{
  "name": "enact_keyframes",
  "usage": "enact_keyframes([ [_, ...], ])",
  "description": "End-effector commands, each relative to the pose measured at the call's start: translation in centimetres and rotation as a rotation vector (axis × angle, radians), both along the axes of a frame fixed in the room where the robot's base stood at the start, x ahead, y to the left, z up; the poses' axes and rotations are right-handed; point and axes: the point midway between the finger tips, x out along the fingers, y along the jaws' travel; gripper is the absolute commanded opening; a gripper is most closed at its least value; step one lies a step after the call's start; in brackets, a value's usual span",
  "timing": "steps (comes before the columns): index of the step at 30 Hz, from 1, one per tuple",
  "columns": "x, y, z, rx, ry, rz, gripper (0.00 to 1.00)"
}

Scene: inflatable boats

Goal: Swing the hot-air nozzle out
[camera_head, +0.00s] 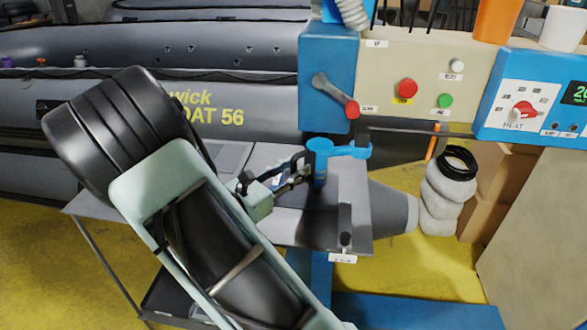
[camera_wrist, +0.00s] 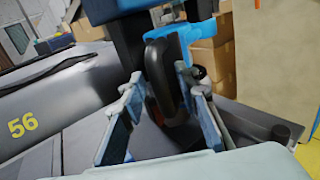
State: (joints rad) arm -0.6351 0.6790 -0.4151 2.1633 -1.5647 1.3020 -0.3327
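The welding machine has a blue column (camera_head: 328,55) with a grey lever ending in a red knob (camera_head: 352,110). Below it a blue bracket (camera_head: 350,151) reaches right from a blue round part (camera_head: 319,147) over the grey table. I cannot clearly pick out the nozzle outlet. My gripper (camera_head: 299,167) is just left of the blue round part. In the wrist view my gripper (camera_wrist: 166,110) has its fingers apart, with a dark rounded upright part (camera_wrist: 164,75) showing between them. An orange-red patch shows at that part's lower end. Contact with the fingers cannot be told.
A grey boat (camera_head: 250,85) lies behind at the left. The machine's panel has a red button (camera_head: 407,88) and a green button (camera_head: 446,101). A heat control box (camera_head: 530,95) is at the right. The grey table (camera_head: 275,225) extends under my arm; cardboard boxes (camera_head: 500,185) stand right.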

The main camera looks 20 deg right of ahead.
Motion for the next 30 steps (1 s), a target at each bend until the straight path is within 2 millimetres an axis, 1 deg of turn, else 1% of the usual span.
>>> enact_keyframes([
  [5, 0.01, -0.02, 0.00, 0.000, 0.000, 0.000, 0.29],
  [8, 0.00, -0.01, 0.00, 0.000, 0.000, 0.000, 0.20],
  [13, -0.01, 0.00, 0.00, 0.000, -0.001, -0.001, 0.02],
  [14, 0.00, 0.00, 0.00, 0.000, 0.000, -0.001, 0.00],
  [30, -0.12, -0.07, 0.02, 0.000, 0.000, 0.000, 0.00],
])
